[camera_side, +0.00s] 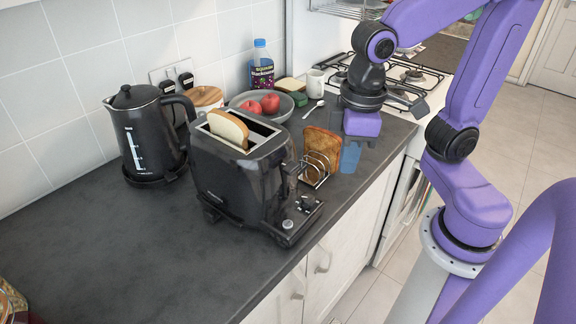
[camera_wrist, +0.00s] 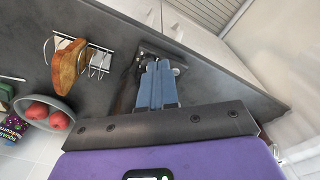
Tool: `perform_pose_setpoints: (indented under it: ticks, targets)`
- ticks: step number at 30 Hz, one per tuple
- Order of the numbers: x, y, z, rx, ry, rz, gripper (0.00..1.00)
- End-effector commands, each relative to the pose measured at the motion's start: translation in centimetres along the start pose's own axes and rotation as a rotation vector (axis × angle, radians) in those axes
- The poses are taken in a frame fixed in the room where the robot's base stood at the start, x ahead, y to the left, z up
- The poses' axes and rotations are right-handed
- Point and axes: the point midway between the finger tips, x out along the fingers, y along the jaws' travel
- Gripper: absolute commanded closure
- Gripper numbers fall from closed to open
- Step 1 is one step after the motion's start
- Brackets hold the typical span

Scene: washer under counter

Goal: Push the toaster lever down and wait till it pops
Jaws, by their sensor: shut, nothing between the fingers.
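The black toaster (camera_side: 238,178) stands on the dark counter in the middle of the side view. A slice of pale bread (camera_side: 228,129) sticks up out of one slot. Its lever (camera_side: 294,168) seems to be on the end face, high up, above the knobs (camera_side: 287,224). My gripper (camera_side: 349,164), with blue fingers, is shut and empty. It hangs to the right of the toaster, past the toast rack, apart from the toaster in the side view. In the wrist view the shut fingers (camera_wrist: 157,72) overlap the toaster's dark end (camera_wrist: 127,88) and hide much of it, including the lever.
A wire rack (camera_side: 314,176) with brown toast (camera_side: 322,150) stands between toaster and gripper. A kettle (camera_side: 148,135) is at the left. Behind are a bowl (camera_side: 283,113) of red apples, a bottle (camera_side: 262,68) and a mug (camera_side: 316,82).

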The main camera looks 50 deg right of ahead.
Motion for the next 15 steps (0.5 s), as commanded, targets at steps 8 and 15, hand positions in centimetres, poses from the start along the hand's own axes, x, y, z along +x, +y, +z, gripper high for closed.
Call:
perform_pose_setpoints:
  ticks: [8,15]
  targets:
    - [-3.8,1.0,-6.4,0.410,0.029,0.025,1.00]
    - [-5.5,1.6,-8.7,0.600,0.041,0.036,1.00]
